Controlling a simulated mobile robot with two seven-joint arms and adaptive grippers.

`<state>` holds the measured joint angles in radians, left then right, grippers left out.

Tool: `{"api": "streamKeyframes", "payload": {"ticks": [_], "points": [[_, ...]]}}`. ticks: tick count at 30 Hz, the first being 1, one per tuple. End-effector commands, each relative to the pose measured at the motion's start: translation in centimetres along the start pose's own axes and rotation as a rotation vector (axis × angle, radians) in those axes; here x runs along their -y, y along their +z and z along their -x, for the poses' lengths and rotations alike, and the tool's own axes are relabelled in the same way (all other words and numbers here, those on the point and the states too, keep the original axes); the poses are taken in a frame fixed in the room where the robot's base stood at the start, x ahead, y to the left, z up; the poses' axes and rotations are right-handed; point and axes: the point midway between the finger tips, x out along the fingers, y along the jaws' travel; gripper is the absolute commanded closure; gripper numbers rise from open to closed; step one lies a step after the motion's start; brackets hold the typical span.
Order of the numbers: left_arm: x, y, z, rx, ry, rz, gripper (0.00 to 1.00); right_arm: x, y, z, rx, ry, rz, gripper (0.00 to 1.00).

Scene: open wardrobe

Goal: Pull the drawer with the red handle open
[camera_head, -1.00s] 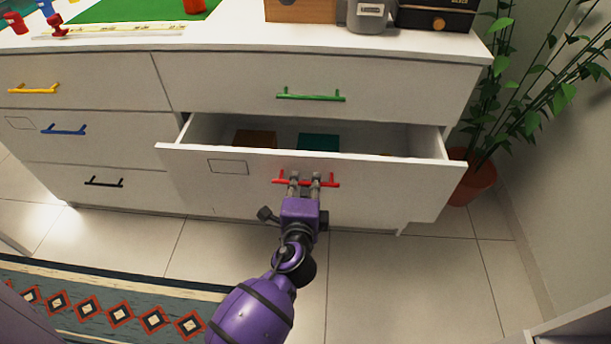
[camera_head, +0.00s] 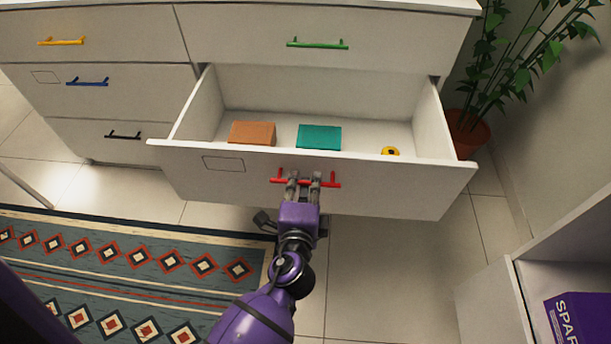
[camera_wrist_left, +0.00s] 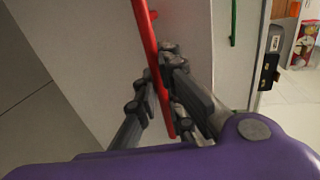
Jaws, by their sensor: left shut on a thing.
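The drawer (camera_head: 395,185) with the red handle (camera_head: 331,184) stands well out from the white dresser, so its inside shows. My left gripper (camera_head: 304,180) is shut on the red handle at the middle of the drawer front. In the left wrist view the red handle (camera_wrist_left: 147,45) runs between the fingers of the left gripper (camera_wrist_left: 165,100). Inside the drawer lie an orange-brown box (camera_head: 252,133), a teal box (camera_head: 319,137) and a small yellow and black thing (camera_head: 390,151). My right gripper is in neither view.
Above is a shut drawer with a green handle (camera_head: 317,44). To the left are shut drawers with yellow (camera_head: 61,42), blue (camera_head: 88,82) and black (camera_head: 123,135) handles. A potted plant (camera_head: 470,132) stands right of the drawer. A patterned rug (camera_head: 140,275) lies at lower left.

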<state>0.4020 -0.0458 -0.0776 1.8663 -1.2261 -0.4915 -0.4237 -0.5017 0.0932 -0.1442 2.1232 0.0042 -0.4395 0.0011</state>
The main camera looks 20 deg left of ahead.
Motion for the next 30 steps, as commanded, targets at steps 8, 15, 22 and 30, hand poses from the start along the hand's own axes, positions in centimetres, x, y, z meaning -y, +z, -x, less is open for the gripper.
{"api": "streamKeyframes", "payload": {"ticks": [8,15,22,30], "points": [[-0.02,0.01,0.33,0.0,-0.001,0.0,1.0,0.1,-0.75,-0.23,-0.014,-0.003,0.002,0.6],[-0.02,0.01,0.31,0.0,-0.001,0.0,0.87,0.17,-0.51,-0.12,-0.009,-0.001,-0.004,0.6],[-0.03,0.01,0.3,0.0,-0.001,0.0,0.72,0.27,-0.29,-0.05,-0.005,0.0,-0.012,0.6],[0.56,0.03,0.39,0.001,-0.003,0.001,0.72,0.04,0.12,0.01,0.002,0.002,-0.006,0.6]]}}
